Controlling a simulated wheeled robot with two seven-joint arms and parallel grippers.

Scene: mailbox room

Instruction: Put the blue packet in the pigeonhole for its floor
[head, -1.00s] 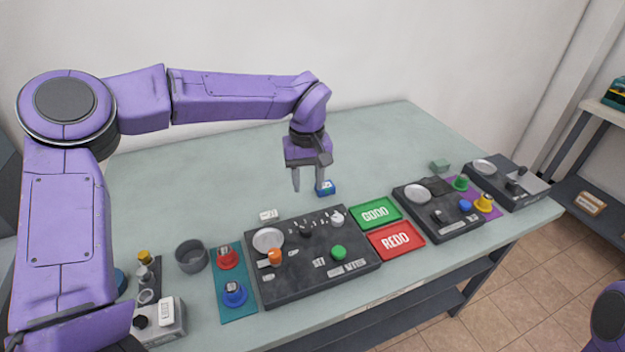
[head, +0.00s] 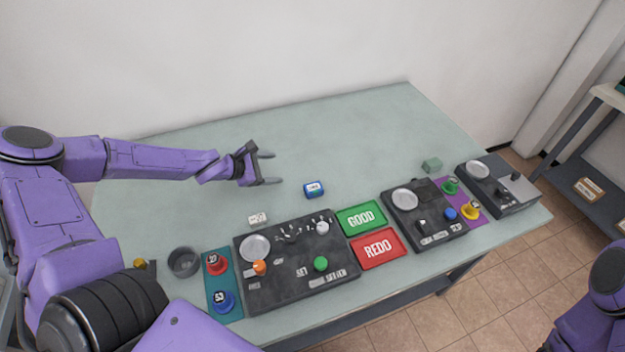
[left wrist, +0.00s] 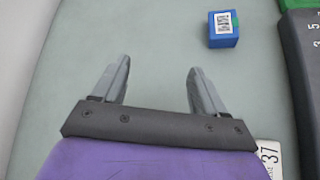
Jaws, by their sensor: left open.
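The blue packet (head: 314,189) is a small blue block with a white printed label, resting on the table behind the large dark panel. It also shows in the left wrist view (left wrist: 223,30), ahead of and to the right of the fingers, label facing the camera. My left gripper (head: 268,168) is open and empty, to the left of the packet and apart from it. In the left wrist view its two fingers (left wrist: 158,85) are spread with bare table between them. No pigeonholes can be made out. Part of my right arm shows at the lower right; its gripper is out of view.
A large dark panel (head: 300,284) with knobs stands at the front. Right of it lie a green GOOD tray (head: 350,222), a red REDO tray (head: 364,258) and more panels (head: 428,232). A white tag (head: 258,219) and grey cup (head: 184,262) lie left. The back table is clear.

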